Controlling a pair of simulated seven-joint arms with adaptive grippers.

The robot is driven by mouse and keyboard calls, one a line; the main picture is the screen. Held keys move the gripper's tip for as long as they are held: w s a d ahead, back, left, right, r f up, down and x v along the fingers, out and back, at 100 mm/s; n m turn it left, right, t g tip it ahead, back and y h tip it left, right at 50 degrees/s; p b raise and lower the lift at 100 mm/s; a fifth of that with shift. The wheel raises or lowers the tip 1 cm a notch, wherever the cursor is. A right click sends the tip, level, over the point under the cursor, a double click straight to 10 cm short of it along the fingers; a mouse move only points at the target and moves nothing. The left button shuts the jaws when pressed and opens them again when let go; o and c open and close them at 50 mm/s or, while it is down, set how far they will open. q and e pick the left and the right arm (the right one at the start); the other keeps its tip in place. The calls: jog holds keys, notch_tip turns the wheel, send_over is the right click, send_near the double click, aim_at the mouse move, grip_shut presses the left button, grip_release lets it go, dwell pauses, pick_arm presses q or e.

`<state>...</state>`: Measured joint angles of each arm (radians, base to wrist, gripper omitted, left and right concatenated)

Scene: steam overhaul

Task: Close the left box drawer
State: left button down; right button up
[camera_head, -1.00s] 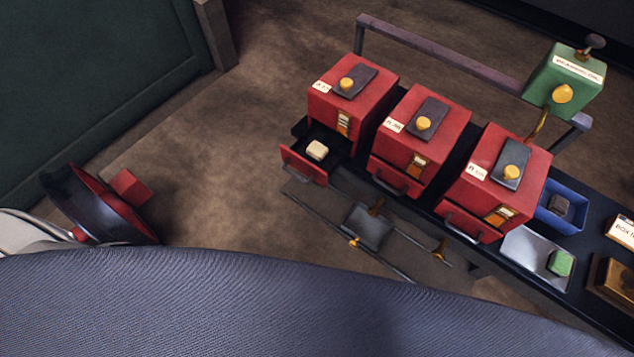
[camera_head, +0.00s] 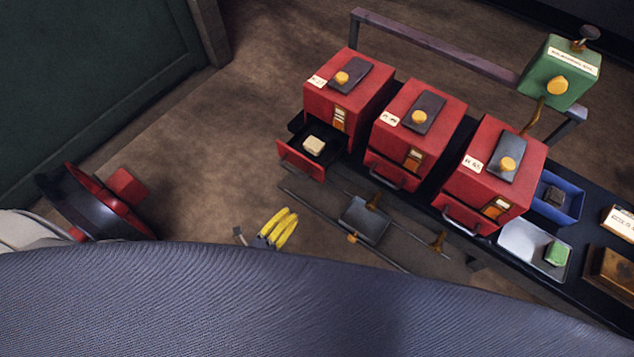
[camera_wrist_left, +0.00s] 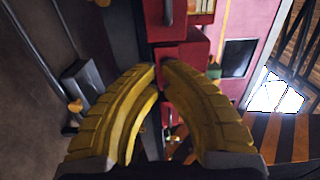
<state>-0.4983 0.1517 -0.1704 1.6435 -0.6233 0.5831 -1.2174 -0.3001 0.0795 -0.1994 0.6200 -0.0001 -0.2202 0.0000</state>
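The left red box (camera_head: 347,90) stands at the left end of a dark bench. Its drawer (camera_head: 301,160) is pulled out toward me, with a red front and dark inside, and a pale block (camera_head: 314,146) lies in it. My left gripper (camera_head: 287,218) shows as yellow fingers below and left of the open drawer, apart from it. In the left wrist view the ribbed yellow fingers (camera_wrist_left: 160,68) come together at the tips with nothing visible between them. Red surfaces lie beyond the tips there; which part they are is unclear. My right gripper is not in view.
The middle red box (camera_head: 418,130) and right red box (camera_head: 490,175) have their drawers shut. A rail and a grey plate (camera_head: 366,220) run along the bench front. A blue bin (camera_head: 572,205), a tray (camera_head: 520,243) and a green box (camera_head: 558,72) are to the right.

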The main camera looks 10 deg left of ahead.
aim_at(321, 179)
pick_arm(q)
jog(key=x, duration=1.4)
jog(key=shift+w, duration=0.1)
